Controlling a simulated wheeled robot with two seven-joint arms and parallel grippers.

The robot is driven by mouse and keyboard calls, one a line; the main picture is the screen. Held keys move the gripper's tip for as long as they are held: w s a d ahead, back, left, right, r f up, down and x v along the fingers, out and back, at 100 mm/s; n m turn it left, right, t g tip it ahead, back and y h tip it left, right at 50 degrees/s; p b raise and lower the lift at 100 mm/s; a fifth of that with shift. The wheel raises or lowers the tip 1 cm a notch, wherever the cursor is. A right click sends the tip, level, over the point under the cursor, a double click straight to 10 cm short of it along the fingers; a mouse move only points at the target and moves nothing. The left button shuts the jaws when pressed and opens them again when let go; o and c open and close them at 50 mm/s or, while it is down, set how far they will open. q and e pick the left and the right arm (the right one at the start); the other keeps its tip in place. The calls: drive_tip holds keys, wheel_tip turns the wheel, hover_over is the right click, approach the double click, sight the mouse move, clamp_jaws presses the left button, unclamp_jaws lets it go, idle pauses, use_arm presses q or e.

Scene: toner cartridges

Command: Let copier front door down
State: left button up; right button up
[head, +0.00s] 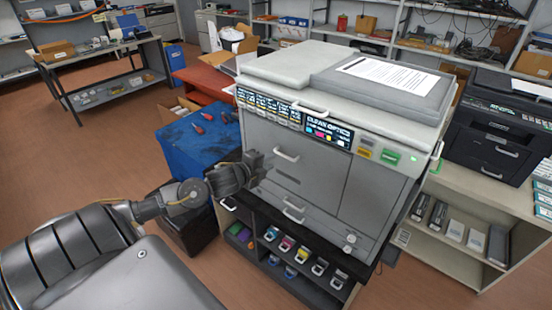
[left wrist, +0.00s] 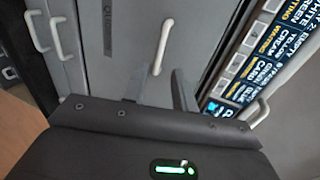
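The grey copier (head: 330,150) stands in the middle of the head view. Its front door (head: 308,165) is upright and flush with the front, with a white bar handle (head: 286,154) near its top. My left gripper (head: 262,162) is at the front face, just left of that handle. In the left wrist view the two fingers (left wrist: 158,92) are spread apart. The white handle (left wrist: 163,45) shows between and beyond the fingertips; whether they touch it I cannot tell. My right gripper is not in view.
Lower drawer handles (head: 293,215) sit below the door. Small cartridges (head: 287,244) fill the stand's shelf underneath. A blue-topped cart (head: 195,145) is close on the left, and a black printer (head: 495,130) on a counter is at the right. Floor is clear at the left.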

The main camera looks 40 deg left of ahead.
sight(283, 156)
use_arm(q)
drive_tip(key=b+x, duration=0.3)
drive_tip(key=x, duration=0.5)
drive_tip(key=shift+w+f, duration=0.15)
drive_tip(key=shift+w, duration=0.15)
drive_tip(key=shift+b, duration=0.3)
clamp_jaws()
